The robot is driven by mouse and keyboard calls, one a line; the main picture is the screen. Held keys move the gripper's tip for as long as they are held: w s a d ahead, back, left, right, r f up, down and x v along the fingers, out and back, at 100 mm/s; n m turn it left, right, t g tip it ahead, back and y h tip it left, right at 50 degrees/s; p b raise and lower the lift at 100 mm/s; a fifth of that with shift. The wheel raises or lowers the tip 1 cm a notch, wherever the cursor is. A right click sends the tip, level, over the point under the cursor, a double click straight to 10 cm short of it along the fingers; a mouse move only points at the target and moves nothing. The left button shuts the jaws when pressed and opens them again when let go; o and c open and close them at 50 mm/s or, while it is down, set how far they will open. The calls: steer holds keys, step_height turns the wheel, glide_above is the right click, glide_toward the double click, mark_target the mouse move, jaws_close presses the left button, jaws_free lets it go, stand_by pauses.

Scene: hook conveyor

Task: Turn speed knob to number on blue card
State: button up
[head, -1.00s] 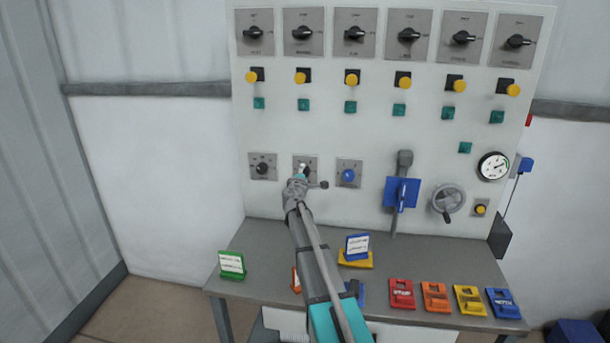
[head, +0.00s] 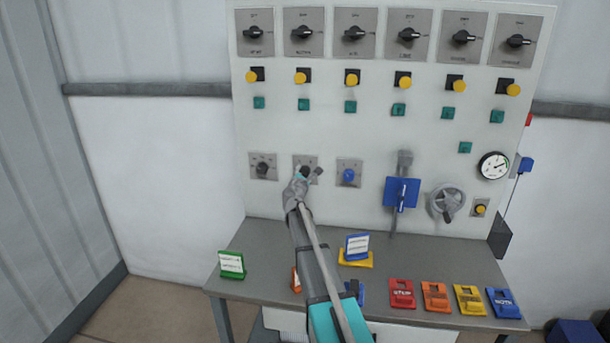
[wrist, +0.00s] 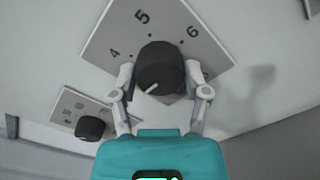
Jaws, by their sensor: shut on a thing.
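A black round knob (wrist: 165,58) with a white pointer line sits on a tilted grey plate (wrist: 118,35) in the wrist view. The figures 4, 5 and 6 show on the plate. My gripper (wrist: 160,76) is shut on this knob, one finger on each side. In the head view my gripper (head: 300,176) is at the middle of three lower plates and covers most of it. A blue card (head: 357,245) with a white face stands in a yellow holder (head: 355,262) on the table. Its writing is too small to read.
A black knob (head: 262,169) is left of my gripper and a blue knob (head: 348,175) right. A blue lever (head: 402,193) and handwheel (head: 447,202) are further right. A green card (head: 231,264) and several coloured blocks stand on the table (head: 275,240).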

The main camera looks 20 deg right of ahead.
steer(key=shift+s, duration=0.25)
steer(key=o, duration=1.1)
steer(key=shift+o, duration=0.2)
steer(key=shift+w, duration=0.15)
steer(key=v, duration=1.2)
